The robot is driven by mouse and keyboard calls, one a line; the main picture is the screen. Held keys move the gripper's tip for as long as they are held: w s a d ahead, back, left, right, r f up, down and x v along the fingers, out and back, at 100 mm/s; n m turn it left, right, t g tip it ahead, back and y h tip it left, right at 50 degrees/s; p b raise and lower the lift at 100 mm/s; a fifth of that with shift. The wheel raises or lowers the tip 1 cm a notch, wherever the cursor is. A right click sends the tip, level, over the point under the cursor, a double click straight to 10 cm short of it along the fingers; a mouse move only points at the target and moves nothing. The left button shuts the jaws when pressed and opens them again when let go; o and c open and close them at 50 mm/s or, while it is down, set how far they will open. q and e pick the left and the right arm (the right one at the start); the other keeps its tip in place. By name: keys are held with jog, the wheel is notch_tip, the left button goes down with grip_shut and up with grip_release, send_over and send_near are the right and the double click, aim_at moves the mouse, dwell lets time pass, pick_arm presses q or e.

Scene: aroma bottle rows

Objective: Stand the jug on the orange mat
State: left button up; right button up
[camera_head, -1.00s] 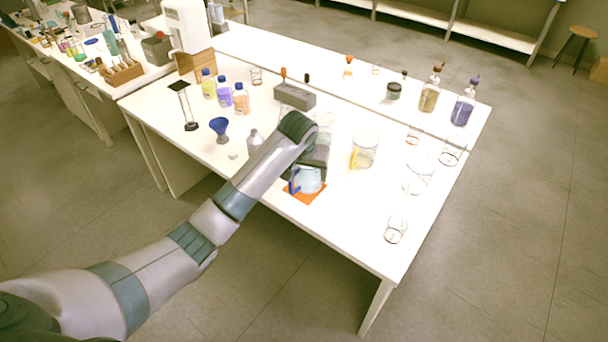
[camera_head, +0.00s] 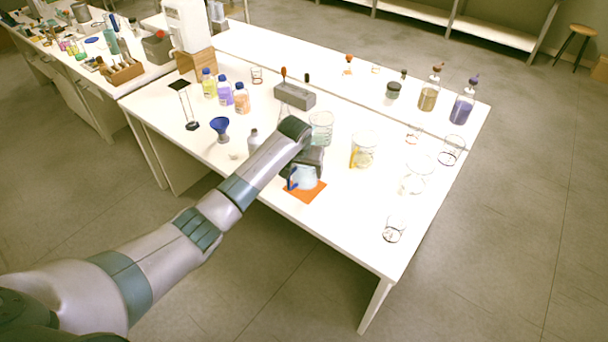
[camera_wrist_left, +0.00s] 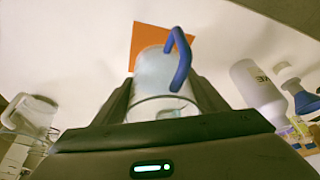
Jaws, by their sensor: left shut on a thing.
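The clear jug with a blue handle (camera_head: 304,180) is between the jaws of my left gripper (camera_head: 300,172), near the table's front edge. In the left wrist view the jug (camera_wrist_left: 155,75) is clasped between both fingers (camera_wrist_left: 163,92), its blue handle facing away from the palm. The orange mat (camera_head: 314,192) lies flat on the table; in the head view the jug covers its back left part. The mat also shows beyond the jug in the left wrist view (camera_wrist_left: 146,36). I cannot tell whether the jug's base touches the mat. My right gripper is out of view.
A larger vessel with a yellow handle (camera_head: 363,150) and a clear beaker (camera_head: 321,128) stand behind the mat. A white bottle (camera_head: 253,139) and blue funnel (camera_head: 220,128) are to the left. Clear glassware (camera_head: 394,229) stands to the right. The table between is bare.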

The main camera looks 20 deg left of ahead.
pick_arm(q)
notch_tip(320, 180, down, 2)
jog(key=shift+f+p, duration=0.2)
jog(key=shift+p, duration=0.1)
jog(key=shift+f, duration=0.15)
jog(key=o, duration=1.3)
jog(key=shift+f, duration=0.1)
jog(key=shift+r, duration=0.2)
jog(key=shift+b+v, duration=0.8)
jog(key=shift+v, duration=5.2)
jog(key=shift+f, duration=0.1)
